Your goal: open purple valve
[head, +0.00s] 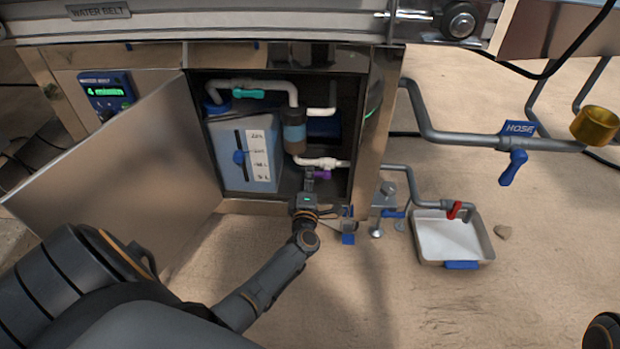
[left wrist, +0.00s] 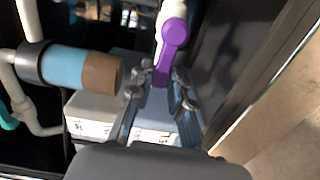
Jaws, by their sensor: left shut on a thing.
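The purple valve (head: 323,175) sits on the white pipe low in the open cabinet. In the left wrist view the purple valve (left wrist: 173,34) is close up, and its handle reaches down between my fingers. My left gripper (head: 309,180) reaches into the cabinet from the front. In the left wrist view my left gripper (left wrist: 160,80) is shut on the purple handle, with one finger on each side. The exact contact at the fingertips is partly hidden. My right gripper does not show.
The cabinet door (head: 130,170) stands open at left. A blue tank (head: 228,155) and a brown-and-blue filter (head: 294,132) are close beside the valve. A teal valve (head: 248,93) is above. A hose pipe (head: 450,138) and a metal tray (head: 422,252) with a red valve (head: 454,210) are at right.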

